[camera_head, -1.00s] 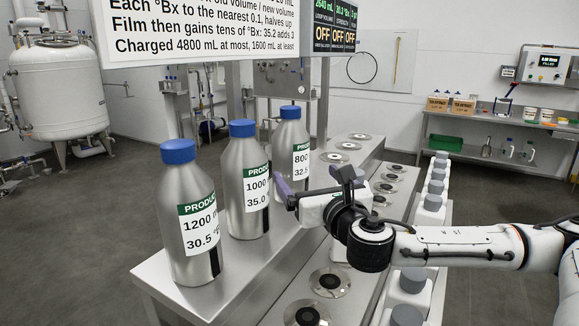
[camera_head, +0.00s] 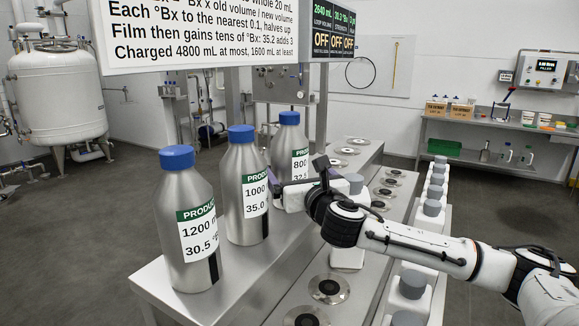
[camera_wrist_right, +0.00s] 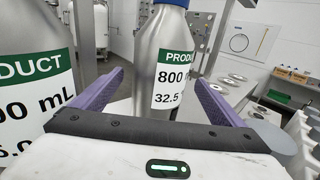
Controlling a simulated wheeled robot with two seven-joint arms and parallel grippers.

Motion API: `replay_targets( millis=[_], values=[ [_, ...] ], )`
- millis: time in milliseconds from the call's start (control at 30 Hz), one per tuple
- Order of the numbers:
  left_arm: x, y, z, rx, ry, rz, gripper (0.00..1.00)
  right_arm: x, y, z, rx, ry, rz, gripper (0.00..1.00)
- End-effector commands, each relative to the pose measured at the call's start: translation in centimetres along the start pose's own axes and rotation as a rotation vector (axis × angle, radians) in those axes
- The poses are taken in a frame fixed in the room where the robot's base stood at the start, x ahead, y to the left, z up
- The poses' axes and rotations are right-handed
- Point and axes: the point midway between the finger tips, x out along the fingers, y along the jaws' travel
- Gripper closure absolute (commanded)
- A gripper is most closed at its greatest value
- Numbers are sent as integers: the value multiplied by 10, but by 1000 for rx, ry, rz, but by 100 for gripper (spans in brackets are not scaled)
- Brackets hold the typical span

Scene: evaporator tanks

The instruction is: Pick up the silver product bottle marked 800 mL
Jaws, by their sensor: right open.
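The silver 800 mL product bottle (camera_head: 288,142) stands upright with a blue cap and a green-and-white label, the farthest of three in a row on the steel bench. My right gripper (camera_head: 297,169) is open and empty near its lower front side. Contact cannot be told. The bottle's lower part is hidden behind the gripper. My left gripper is not in view.
The 1000 mL bottle (camera_head: 240,180) and 1200 mL bottle (camera_head: 187,225) stand close by on the bench (camera_head: 160,280). Its left label intrudes in the wrist view. Several white grey-capped bottles (camera_head: 411,290) line the right side. A sign (camera_head: 200,35) hangs above.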

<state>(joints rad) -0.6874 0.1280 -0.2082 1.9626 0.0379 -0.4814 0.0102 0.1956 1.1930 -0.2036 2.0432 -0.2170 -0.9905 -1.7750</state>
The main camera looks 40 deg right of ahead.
Motion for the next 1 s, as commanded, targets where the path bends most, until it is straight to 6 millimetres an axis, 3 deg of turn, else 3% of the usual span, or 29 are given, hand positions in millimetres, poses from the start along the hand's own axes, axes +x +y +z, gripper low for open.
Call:
replay_targets(
  millis=[200,467,733,1000],
  values=[
    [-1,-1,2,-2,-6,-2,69,23,0,0,1,0,0,7],
    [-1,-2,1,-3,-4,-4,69,24,1,0,-1,0,1,7],
    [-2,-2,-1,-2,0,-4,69,24,0,0,-1,0,1,53],
    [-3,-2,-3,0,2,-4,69,24,0,4,-1,-3,0,54]
  ],
)
